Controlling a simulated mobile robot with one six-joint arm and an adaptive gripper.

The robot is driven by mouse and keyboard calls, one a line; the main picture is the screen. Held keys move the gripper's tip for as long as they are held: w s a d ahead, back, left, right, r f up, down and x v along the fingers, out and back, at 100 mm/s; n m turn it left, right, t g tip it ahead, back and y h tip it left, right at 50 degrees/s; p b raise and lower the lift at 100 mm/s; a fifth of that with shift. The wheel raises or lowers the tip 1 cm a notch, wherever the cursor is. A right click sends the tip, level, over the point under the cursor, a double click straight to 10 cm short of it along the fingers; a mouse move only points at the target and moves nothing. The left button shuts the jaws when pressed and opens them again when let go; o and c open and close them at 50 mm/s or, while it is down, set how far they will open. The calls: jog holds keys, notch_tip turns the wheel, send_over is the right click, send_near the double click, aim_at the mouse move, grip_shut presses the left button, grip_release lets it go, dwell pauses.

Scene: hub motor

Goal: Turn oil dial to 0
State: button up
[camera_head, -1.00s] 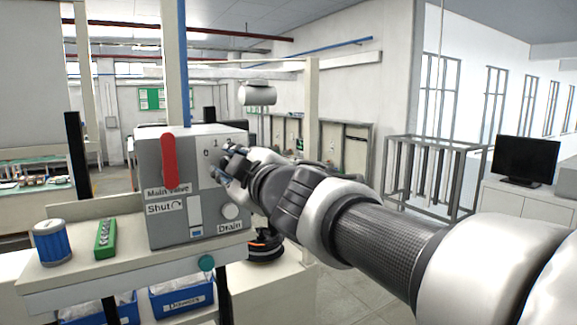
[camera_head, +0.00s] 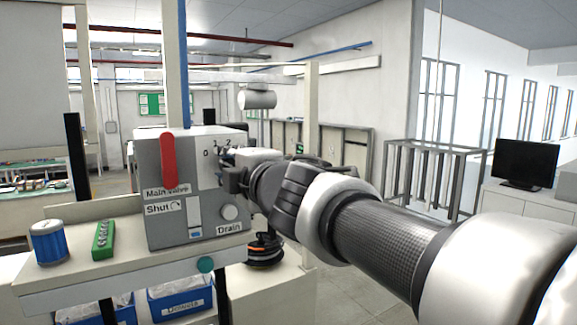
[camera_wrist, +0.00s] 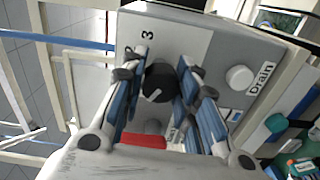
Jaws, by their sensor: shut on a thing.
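The oil dial (camera_wrist: 158,78) is a round black knob with a white pointer line on a pale plate of the grey control box (camera_head: 160,227). In the wrist view it sits between the blue-padded fingers of my gripper (camera_wrist: 160,88), which is shut on it. The white line slants toward the lower left of that view. A printed 3 shows near the dial there. In the head view the 0, 1 and 2 marks (camera_head: 217,148) show above my gripper (camera_head: 232,180), which hides the dial.
A red main valve lever (camera_head: 169,160) is on the same box face, left of the dial. A round white drain knob (camera_head: 229,212) is below my gripper. A blue can (camera_head: 48,243) and a green block (camera_head: 104,240) stand on the bench at left.

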dwell(0.4)
jog(key=o, duration=1.1)
jog(key=shift+s+d, duration=0.1)
jog(key=v, duration=1.2)
